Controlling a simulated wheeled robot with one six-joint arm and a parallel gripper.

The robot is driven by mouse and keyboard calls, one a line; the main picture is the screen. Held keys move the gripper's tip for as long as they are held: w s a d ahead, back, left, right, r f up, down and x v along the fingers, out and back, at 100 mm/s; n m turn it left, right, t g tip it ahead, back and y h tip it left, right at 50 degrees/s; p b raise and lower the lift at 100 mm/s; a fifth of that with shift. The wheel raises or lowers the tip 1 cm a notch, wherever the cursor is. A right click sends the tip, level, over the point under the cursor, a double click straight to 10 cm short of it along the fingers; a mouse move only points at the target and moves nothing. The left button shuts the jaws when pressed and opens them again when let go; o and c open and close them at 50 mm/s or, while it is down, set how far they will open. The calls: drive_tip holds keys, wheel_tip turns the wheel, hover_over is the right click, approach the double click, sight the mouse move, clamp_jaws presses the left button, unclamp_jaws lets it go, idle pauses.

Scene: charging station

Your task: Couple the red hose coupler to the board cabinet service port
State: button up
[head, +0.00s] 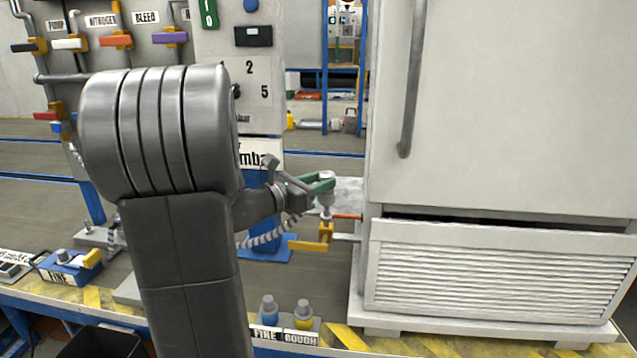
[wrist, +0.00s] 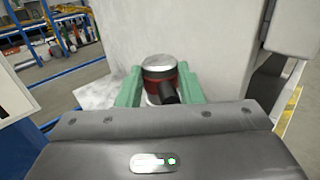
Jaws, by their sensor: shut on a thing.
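My gripper (head: 322,183) has green fingers and is at the left side of the large white cabinet (head: 490,110). In the wrist view its fingers (wrist: 165,88) are closed on the red hose coupler (wrist: 156,83), which has a silver top, a red band and a dark stub pointing toward me. In the head view the coupler (head: 325,200) shows mostly grey between and below the fingers. Just below it is a brass-yellow valve fitting (head: 326,233) with a yellow lever, on a short pipe by the cabinet. Whether coupler and fitting touch, I cannot tell.
A ribbed grey hose (head: 270,236) runs left from under my gripper. A numbered panel (head: 255,85) stands behind my arm. Pipes with coloured levers (head: 115,40) are at upper left.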

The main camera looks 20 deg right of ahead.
drive_tip(key=shift+f+b, duration=1.8)
drive_tip(key=shift+b, duration=0.25)
drive_tip(key=o, duration=1.2)
drive_tip(key=p+v, duration=0.1)
drive_tip(key=v, duration=1.2)
drive_tip(key=shift+s+a, duration=0.1)
drive_tip(key=shift+a, duration=0.3)
drive_tip(key=x, duration=1.3)
drive_tip(key=shift+d+r, duration=0.25)
drive_tip(key=shift+d, duration=0.15)
drive_tip(key=shift+f, duration=0.1)
